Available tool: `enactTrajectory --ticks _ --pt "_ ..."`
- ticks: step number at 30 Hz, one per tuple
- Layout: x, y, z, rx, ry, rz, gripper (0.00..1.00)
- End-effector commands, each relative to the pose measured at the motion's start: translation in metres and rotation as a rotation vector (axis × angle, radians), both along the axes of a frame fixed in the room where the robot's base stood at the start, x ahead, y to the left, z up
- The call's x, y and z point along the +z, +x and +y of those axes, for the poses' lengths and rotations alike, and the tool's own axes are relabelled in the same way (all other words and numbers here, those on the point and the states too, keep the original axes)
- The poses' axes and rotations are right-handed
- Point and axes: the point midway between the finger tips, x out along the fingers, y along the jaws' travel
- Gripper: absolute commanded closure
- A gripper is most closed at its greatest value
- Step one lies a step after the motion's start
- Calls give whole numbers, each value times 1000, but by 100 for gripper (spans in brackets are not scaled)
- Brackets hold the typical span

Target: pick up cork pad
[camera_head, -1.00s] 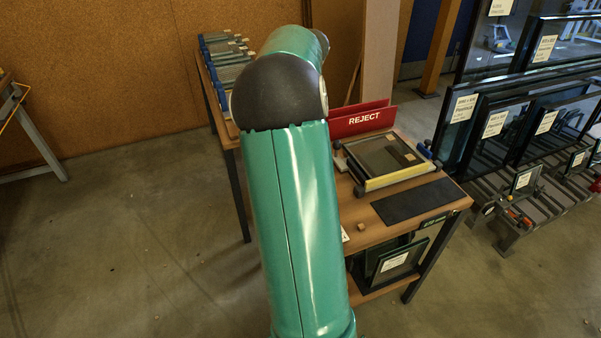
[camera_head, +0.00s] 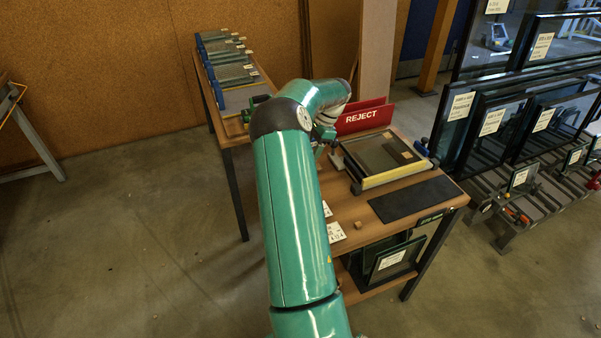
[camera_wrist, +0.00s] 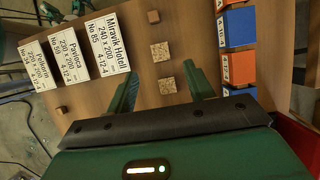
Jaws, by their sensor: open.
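My gripper is open, with a finger on either side and nothing visibly held. I cannot tell how high the fingertips are above the table. In the head view my arm's end is over the workbench by the red sign, and the fingers and these pads are not clear there.
Small brown blocks (camera_wrist: 153,16) (camera_wrist: 62,110) and white printed labels (camera_wrist: 117,43) lie on the table. Orange and blue blocks (camera_wrist: 239,68) stand right of the right finger. The red REJECT sign (camera_head: 363,117), tilting frame (camera_head: 385,177) and dark mat (camera_head: 416,199) are right of my arm.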

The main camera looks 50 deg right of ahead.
Motion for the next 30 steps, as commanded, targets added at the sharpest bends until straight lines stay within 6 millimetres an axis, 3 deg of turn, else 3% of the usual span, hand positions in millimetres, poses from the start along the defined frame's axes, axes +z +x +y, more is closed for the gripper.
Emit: enactTrajectory --ticks 8,16,30 --pt "-20 4 7 0 0 1 47" --pt "-56 12 19 0 -1 2 47" --pt "-59 12 20 -1 -2 -1 47"
